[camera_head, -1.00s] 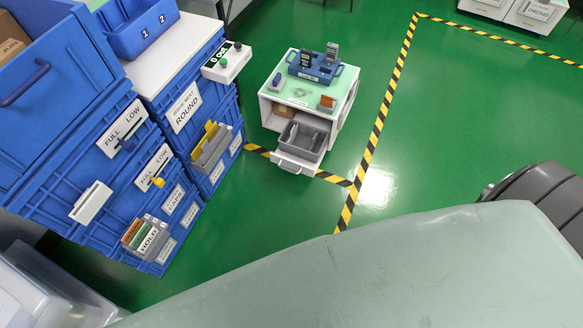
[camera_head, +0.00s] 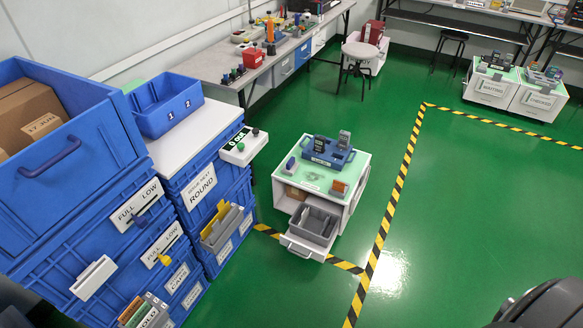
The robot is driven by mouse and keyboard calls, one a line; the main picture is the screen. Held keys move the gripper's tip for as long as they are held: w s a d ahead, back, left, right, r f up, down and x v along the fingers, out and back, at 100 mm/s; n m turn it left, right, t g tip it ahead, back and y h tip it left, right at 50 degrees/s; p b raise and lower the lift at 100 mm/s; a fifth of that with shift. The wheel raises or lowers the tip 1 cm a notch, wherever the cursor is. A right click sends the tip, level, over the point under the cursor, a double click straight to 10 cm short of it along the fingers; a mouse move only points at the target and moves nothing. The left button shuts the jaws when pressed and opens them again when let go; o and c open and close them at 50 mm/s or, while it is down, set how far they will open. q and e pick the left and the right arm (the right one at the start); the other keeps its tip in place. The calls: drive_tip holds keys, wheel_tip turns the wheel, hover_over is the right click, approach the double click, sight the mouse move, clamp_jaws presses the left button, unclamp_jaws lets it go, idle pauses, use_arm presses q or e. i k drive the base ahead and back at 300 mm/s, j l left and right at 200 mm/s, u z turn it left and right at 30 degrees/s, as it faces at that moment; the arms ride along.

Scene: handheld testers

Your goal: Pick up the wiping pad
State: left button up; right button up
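A small white cart (camera_head: 352,205) with a pale green top stands on the green floor in the middle of the head view. On its top are a blue tray (camera_head: 328,153) with dark handheld devices upright in it, a small blue-and-white piece (camera_head: 290,165) at the left edge, and an orange block on a grey base (camera_head: 338,188) at the front right. I cannot tell for sure which item is the wiping pad; the blue-and-white piece may be it. The cart's front drawer (camera_head: 303,247) is pulled out with a grey divided bin (camera_head: 316,224) inside. Neither gripper is in view.
Blue crates (camera_head: 60,190) with labels and holders stack up at left, a blue open bin (camera_head: 166,104) on top. A long bench (camera_head: 235,70) and a stool (camera_head: 360,50) stand behind. Yellow-black tape (camera_head: 395,195) runs right of the cart.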

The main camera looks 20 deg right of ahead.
sight(290, 169)
drive_tip(key=u, duration=0.5)
drive_tip(key=l+u, duration=0.35)
drive_tip(key=l, duration=0.2)
drive_tip(key=l+u, duration=0.35)
drive_tip(key=l, duration=0.15)
drive_tip(key=k+l+u, duration=0.3)
drive_tip(key=l, duration=0.2)
drive_tip(key=i, duration=0.1)
